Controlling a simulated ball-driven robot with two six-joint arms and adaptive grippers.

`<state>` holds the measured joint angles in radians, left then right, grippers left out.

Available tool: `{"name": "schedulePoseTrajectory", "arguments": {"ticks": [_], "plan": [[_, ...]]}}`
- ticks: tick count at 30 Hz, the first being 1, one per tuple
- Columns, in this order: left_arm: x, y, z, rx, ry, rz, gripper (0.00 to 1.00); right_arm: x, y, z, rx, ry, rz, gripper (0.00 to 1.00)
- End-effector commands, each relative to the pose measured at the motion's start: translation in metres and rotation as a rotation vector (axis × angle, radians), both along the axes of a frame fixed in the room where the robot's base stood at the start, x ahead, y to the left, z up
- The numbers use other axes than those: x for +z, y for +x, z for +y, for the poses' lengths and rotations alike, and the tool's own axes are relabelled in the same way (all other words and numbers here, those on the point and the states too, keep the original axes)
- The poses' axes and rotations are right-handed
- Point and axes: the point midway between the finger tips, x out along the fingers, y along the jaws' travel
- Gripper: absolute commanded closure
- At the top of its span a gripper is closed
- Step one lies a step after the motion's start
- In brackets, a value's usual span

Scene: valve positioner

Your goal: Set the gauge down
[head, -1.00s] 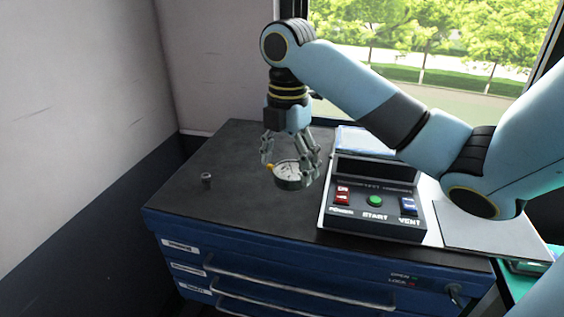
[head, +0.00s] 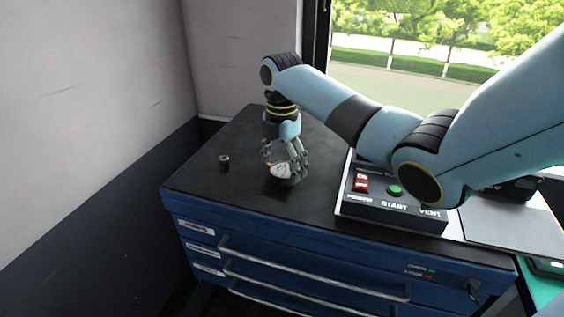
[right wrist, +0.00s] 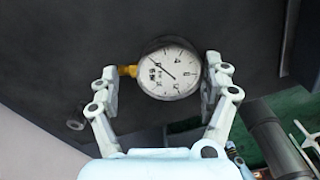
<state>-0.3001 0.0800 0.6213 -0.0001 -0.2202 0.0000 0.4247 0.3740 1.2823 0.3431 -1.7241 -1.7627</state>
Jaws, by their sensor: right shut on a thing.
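The gauge (head: 281,171) is round with a white dial, a dark case and a brass fitting. My right gripper (head: 285,160) is shut on it over the black cabinet top (head: 240,193), left of the control box. In the right wrist view the gauge (right wrist: 169,74) sits between the two fingers of the gripper (right wrist: 160,80), dial toward the camera, brass fitting at the left finger. The gauge looks low, close to the top; I cannot tell whether it touches. My left gripper is not in view.
A small dark cylindrical part (head: 224,161) stands on the cabinet top to the left. A wall rises at the left.

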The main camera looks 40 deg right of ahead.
Motion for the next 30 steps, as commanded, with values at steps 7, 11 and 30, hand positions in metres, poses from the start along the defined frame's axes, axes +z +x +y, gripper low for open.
{"name": "schedulePoseTrajectory", "arguments": {"ticks": [7,11,30], "plan": [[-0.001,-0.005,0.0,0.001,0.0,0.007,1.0,-0.002,0.0,0.0,0.0,0.0,0.0,0.15],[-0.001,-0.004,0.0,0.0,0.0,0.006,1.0,-0.002,0.0,0.0,-0.001,0.0,0.0,0.0],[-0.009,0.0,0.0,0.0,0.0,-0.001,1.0,0.061,0.001,-0.001,0.0,-0.001,-0.005,0.0]]}}
